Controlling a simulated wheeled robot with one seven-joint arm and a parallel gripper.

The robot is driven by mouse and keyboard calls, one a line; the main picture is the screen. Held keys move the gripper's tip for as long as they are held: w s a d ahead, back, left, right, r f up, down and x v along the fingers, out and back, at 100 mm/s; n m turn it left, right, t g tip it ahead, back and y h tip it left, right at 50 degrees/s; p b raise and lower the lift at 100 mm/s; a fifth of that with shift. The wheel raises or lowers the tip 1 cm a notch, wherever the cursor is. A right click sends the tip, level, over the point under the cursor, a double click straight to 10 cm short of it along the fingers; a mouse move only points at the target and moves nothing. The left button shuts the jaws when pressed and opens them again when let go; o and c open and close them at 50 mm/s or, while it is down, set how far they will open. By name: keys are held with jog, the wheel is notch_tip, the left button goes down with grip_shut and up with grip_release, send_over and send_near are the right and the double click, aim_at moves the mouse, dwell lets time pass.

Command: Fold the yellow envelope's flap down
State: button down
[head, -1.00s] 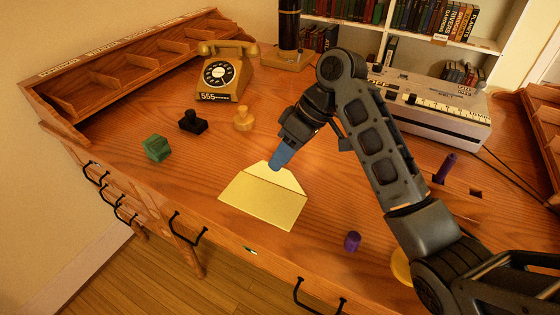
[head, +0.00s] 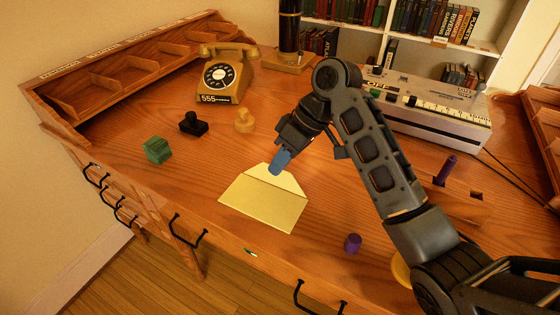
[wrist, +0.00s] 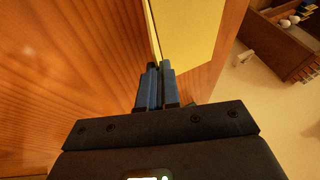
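The yellow envelope (head: 262,204) lies on the desk near its front edge. Its flap (head: 288,182) is open, extending from the crease on the far side, away from the front edge. My gripper (head: 277,171) is over the far edge of the flap, with its blue fingers pointing down and hiding part of that edge. In the wrist view, the two blue fingers (wrist: 154,68) are close together with nothing seen between them. The envelope (wrist: 190,30) shows just beyond their tips. I cannot tell whether the fingers touch the flap.
A green block (head: 157,150), a black stamp (head: 193,124), a tan stamp (head: 244,121) and a yellow telephone (head: 226,76) stand to the left and behind. A purple cylinder (head: 352,243) stands to the right. A grey machine (head: 430,112) is at the back right.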

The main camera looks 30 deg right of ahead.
aim_at(265, 202)
jog(key=shift+s+a, duration=0.1)
jog(key=shift+s+a+r+n+t+h+p, duration=0.25)
jog(key=shift+a+t+h+p, duration=0.2)
jog(key=shift+h, duration=0.35)
jog(key=shift+s+a+t+h+p, duration=0.25)
jog(key=shift+a+t+h+p, duration=0.1)
jog(key=shift+t+h, duration=0.3)
jog(key=a+t+h, duration=0.1)
jog(key=s+a+n+t+h, duration=0.1)
jog(key=h, duration=0.1)
jog(key=shift+s+f+h, duration=0.15)
jog(key=shift+f+h, duration=0.1)
jog(key=shift+f, duration=0.05)
jog(key=t+h, duration=0.1)
jog(key=s+a+f+n+t+h+b, duration=0.1)
jog(key=shift+a+h, duration=0.1)
jog(key=shift+h, duration=0.3)
jog(key=shift+s+a+f+n+t+h+b, duration=0.15)
jog(key=shift+a+f+n+t+h+b, duration=0.2)
jog(key=shift+t+h, duration=0.3)
jog(key=shift+s+a+f+n+t+h+b, duration=0.1)
jog(key=shift+f+t+h+b, duration=0.2)
jog(key=shift+t+h+b, duration=0.3)
jog(key=c, duration=1.8)
grip_release()
